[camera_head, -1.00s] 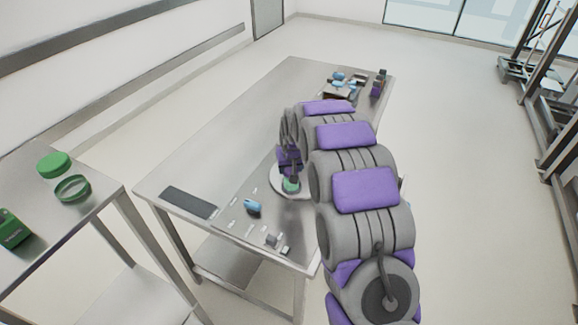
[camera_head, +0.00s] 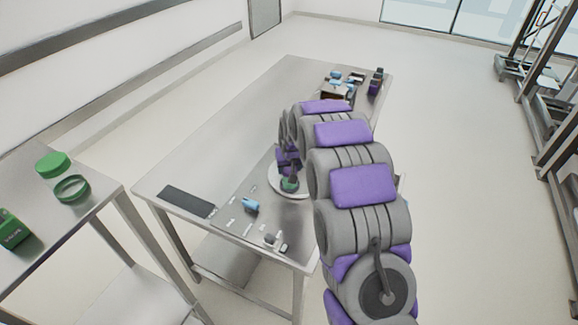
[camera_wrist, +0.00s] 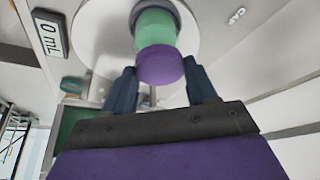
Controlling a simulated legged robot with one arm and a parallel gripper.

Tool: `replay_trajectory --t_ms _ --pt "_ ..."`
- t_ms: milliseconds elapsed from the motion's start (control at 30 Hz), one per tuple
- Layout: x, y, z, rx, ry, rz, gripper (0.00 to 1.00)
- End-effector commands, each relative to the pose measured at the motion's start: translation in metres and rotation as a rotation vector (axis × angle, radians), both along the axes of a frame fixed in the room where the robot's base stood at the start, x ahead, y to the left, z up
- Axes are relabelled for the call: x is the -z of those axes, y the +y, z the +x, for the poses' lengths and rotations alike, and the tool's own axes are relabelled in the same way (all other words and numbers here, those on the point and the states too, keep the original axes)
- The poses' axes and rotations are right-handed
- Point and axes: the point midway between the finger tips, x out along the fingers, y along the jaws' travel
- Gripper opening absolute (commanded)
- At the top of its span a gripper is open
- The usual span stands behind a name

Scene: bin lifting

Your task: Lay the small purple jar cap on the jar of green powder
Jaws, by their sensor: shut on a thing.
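The small purple cap (camera_wrist: 160,66) is between my gripper's (camera_wrist: 161,78) two dark fingertips, which are closed on its sides. The jar of green powder (camera_wrist: 156,28) is just beyond the cap in the wrist view, and the cap overlaps its near end. I cannot tell whether cap and jar touch. The jar stands on a round white plate (camera_wrist: 100,30). In the head view the jar (camera_head: 290,185) is low on the plate (camera_head: 275,178), with my gripper (camera_head: 289,168) right above it; the cap cannot be made out there.
A blue item (camera_head: 251,206) and a dark mat (camera_head: 187,201) are on the metal table (camera_head: 220,130).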

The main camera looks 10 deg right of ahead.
Motion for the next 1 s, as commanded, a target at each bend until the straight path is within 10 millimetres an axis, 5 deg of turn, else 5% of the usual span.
replay_trajectory --t_ms 1000 --pt "0.0129 -0.0018 -0.0021 0.001 0.011 0.000 0.24"
